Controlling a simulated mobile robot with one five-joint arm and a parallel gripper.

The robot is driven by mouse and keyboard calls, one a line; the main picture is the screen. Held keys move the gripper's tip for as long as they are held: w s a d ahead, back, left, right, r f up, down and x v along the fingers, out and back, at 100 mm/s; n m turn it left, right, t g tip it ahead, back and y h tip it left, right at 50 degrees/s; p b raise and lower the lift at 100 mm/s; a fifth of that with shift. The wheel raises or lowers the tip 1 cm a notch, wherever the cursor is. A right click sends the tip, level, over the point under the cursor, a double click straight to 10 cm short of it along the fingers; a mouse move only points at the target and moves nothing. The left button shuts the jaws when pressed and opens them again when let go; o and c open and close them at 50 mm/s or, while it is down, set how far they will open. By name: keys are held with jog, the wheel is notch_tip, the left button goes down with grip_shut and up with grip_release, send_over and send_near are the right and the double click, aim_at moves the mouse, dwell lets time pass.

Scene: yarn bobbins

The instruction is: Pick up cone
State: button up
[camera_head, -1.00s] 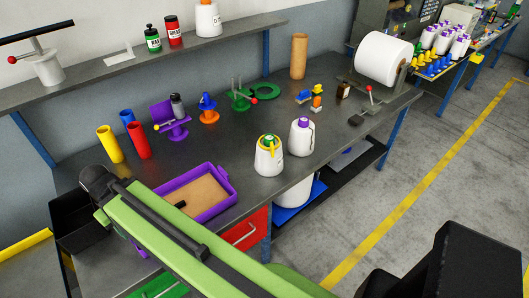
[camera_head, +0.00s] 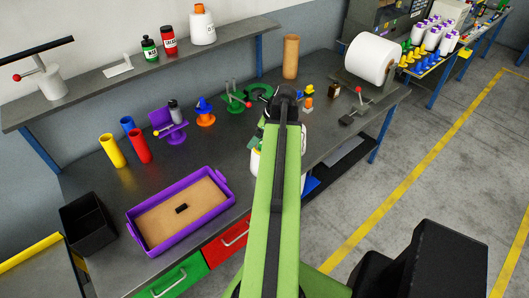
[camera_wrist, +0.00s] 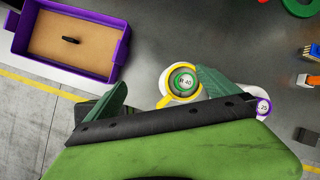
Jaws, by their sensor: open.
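Two white yarn cones stand on the dark workbench. In the wrist view I look down on one cone (camera_wrist: 165,101) with a yellow ring and a green core marked R 40. A second cone (camera_wrist: 263,106), with a purple core marked R 25, is to its right, partly covered by my gripper. My gripper (camera_wrist: 160,80) is open, its green fingers apart and empty. In that view the yellow-ringed cone shows between the fingers, nearer the right one. Whether they touch it cannot be told. In the head view my arm hides most of the cones; a white sliver (camera_head: 255,164) shows.
A purple tray (camera_head: 141,243) lies to the left, beside a black bin (camera_head: 86,223). Yellow (camera_head: 112,151), red (camera_head: 139,145) and blue tubes stand behind it. A brown tube (camera_head: 290,57) and a large white roll (camera_head: 371,59) stand at the back right.

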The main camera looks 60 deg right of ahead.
jog(key=s+d+r+m, duration=0.2)
jog(key=s+d+m, duration=0.2)
jog(key=s+d, duration=0.15)
jog(key=shift+t+h, duration=0.3)
jog(key=shift+h, duration=0.1)
jog(key=b+x, duration=0.3)
jog(key=x, duration=0.1)
jog(key=b+x, duration=0.7)
jog(key=x, duration=0.1)
jog(key=shift+s+a+f, duration=0.15)
jog(key=shift+a+f, duration=0.25)
jog(key=shift+f, duration=0.05)
jog(key=shift+r, duration=0.1)
jog(key=b+x, duration=0.5)
jog(key=shift+s+f, duration=0.2)
jog(key=shift+s, duration=0.15)
jog(key=shift+w+f, duration=0.2)
jog(key=shift+r, duration=0.2)
jog(key=c, duration=1.7)
jog(key=shift+r, duration=0.15)
